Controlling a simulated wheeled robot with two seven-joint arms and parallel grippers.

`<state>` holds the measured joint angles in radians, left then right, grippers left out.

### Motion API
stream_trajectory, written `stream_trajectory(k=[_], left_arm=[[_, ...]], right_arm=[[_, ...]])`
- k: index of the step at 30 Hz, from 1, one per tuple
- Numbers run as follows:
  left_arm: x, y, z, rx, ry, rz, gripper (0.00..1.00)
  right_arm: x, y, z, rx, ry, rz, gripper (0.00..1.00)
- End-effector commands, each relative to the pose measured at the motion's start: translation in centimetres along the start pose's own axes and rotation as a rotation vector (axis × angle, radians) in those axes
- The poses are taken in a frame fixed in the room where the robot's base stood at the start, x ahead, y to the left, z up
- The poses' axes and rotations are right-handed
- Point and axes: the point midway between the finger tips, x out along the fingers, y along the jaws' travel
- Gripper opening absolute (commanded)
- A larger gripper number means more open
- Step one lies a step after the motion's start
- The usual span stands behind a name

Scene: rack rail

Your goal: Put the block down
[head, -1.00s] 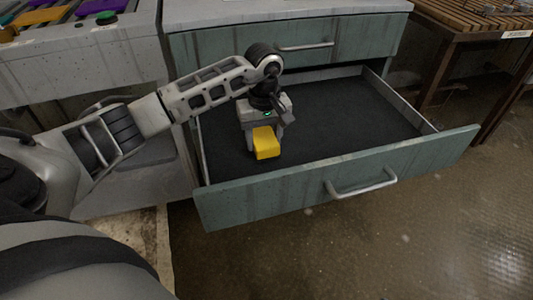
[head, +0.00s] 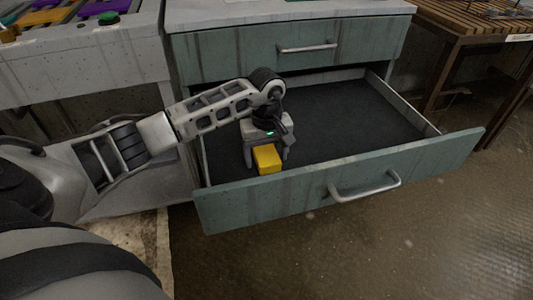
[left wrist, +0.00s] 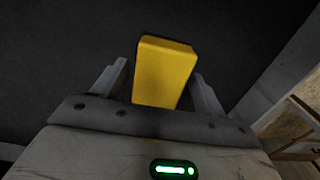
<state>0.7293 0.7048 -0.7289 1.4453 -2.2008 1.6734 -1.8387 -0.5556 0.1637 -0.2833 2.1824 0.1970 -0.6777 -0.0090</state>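The yellow block (head: 267,158) is inside the open drawer, near its front left, and appears to rest on the dark drawer floor. My left gripper (head: 267,160) is lowered over it, one finger on each side. In the left wrist view the block (left wrist: 164,73) lies between the two fingers of my left gripper (left wrist: 160,72), with a gap showing on both sides, so the gripper is open around it. My right gripper is not in view.
The open drawer's front panel (head: 340,184) with its handle stands close in front of the block. The drawer floor (head: 350,115) to the right is bare. A closed drawer (head: 290,48) is above, and a slatted wooden table (head: 470,30) stands at the right.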

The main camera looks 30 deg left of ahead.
Motion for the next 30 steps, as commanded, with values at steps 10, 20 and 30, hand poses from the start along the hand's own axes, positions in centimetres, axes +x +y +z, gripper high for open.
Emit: stream_trajectory(k=[10,20,30], left_arm=[[-1.6,0.0,-0.1,0.001,0.002,0.002,0.72],[-8.6,0.0,-0.1,0.001,0.003,0.002,0.72],[-12.3,0.0,0.0,0.0,0.0,-0.001,0.72]], right_arm=[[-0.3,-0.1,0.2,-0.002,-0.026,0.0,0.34],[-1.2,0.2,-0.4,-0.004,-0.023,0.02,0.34],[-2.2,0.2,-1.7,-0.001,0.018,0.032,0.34]])
